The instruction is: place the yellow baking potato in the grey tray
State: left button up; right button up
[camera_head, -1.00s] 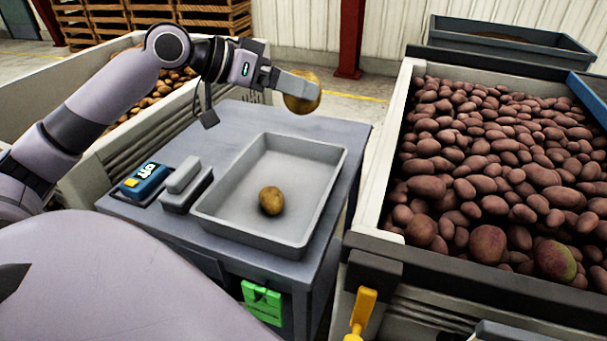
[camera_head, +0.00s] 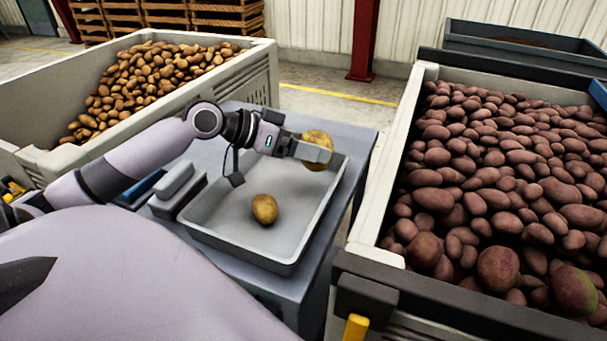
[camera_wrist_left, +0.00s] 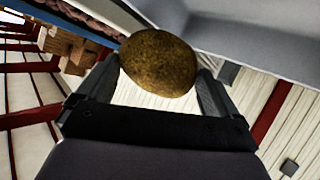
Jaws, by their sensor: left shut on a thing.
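My left gripper (camera_head: 306,150) is shut on a large yellow-brown potato (camera_head: 318,145). It holds the potato in the air at the far right part of the grey tray (camera_head: 233,240), close to its rim in the picture. In the left wrist view the potato (camera_wrist_left: 158,63) sits between the two fingers. A smaller yellow potato (camera_head: 264,209) lies on the floor of the tray. The tray stands on a grey table (camera_head: 355,118). My right gripper is not in view.
A bin of red potatoes (camera_head: 490,170) stands to the right of the table. A bin of yellow-brown potatoes (camera_head: 150,80) stands at the left. A grey device (camera_head: 177,190) sits beside the tray's left side. Much of the tray floor is clear.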

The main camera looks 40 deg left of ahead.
pick_arm(q)
notch_tip(320, 180, down, 7)
jog(key=shift+r+b, duration=0.2)
jog(key=shift+b, duration=0.15)
jog(key=o, duration=0.8)
jog(key=shift+f, duration=0.15)
jog(key=shift+o, duration=0.3)
jog(key=v, duration=1.2)
jog(key=shift+p, duration=0.4)
